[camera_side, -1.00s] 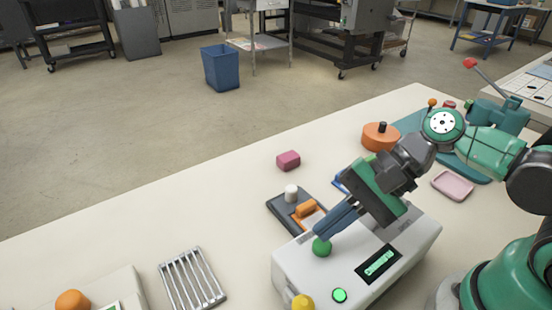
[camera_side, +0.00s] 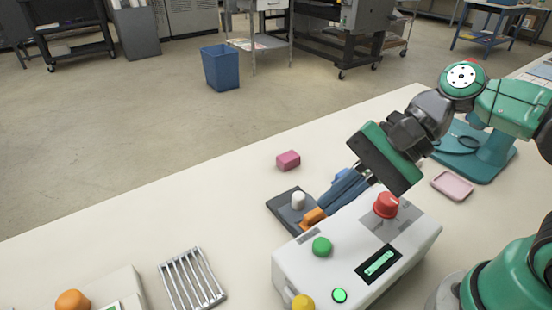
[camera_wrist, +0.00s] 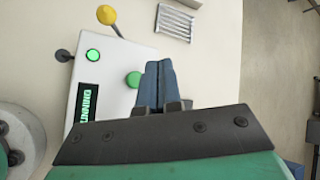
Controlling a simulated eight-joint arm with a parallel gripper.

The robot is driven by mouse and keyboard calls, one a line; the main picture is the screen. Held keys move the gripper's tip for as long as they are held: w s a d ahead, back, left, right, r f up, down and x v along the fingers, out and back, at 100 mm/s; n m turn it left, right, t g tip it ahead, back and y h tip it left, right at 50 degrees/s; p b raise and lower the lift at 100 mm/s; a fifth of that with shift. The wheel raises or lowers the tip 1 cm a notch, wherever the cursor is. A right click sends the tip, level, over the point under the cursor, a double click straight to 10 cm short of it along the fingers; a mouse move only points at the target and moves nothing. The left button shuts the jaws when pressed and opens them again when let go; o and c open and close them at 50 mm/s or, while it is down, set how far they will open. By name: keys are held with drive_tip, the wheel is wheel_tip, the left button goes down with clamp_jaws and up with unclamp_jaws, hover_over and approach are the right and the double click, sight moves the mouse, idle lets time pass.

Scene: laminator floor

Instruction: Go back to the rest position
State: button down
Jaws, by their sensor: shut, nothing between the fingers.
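My gripper (camera_side: 322,203) is shut and empty in the side view, with its blue fingers behind the white control box and near the orange block (camera_side: 312,217). In the wrist view my gripper (camera_wrist: 158,66) has its fingers pressed together beside the green button (camera_wrist: 133,79). The white control box (camera_side: 318,270) has a green button (camera_side: 321,246), a red knob (camera_side: 386,205), a lit green lamp (camera_side: 340,295), a lit green display (camera_side: 379,262) and a yellow knob (camera_side: 302,302). The fingers are apart from the green button.
A pink block (camera_side: 288,160), a metal rack (camera_side: 192,279), a pink dish (camera_side: 452,185) and a teal press (camera_side: 481,150) stand on the table. The table's left middle (camera_side: 130,225) is clear.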

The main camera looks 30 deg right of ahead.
drive_tip(key=w+d+f+n+h, duration=0.1)
drive_tip(key=d+n, duration=0.1)
drive_tip(key=w+d+n+t+h, duration=0.1)
drive_tip(key=d+n+h, duration=0.1)
drive_tip(key=w+d+f+n+t+h, duration=0.1)
drive_tip(key=d+n, duration=0.1)
drive_tip(key=shift+w+d+f+h, duration=0.1)
drive_tip(key=shift+w+f+h, duration=0.1)
drive_tip(key=shift+f+h, duration=0.15)
drive_tip(key=w+d+n+t+h, duration=0.2)
drive_tip(key=d+n+h, duration=0.2)
drive_tip(key=d+n, duration=0.2)
drive_tip(key=shift+w+r+n, duration=0.2)
drive_tip(key=shift+w+n, duration=0.1)
idle(6.2)
